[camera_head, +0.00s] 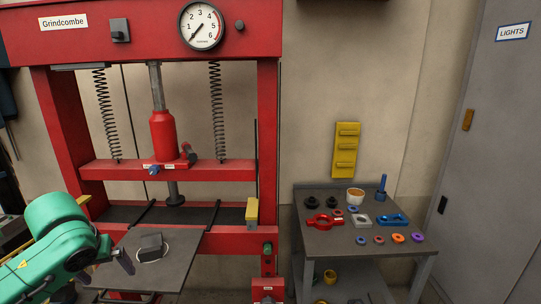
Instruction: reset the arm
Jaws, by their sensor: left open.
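My left arm is green and comes in from the lower left. Its gripper (122,264) is open at the left edge of a grey plate in front of the red press. A dark block (151,241) sits on the plate, within a pale outline, a little to the right of the gripper and apart from it. Nothing shows between the fingers, though the far finger is partly hidden. My right gripper is out of view.
The red press (172,172) with its gauge (201,26) stands behind the plate (177,268). A grey side table (345,240) to the right holds several rings and small parts. A grey cabinet door (490,150) stands far right. Floor shows between table and press.

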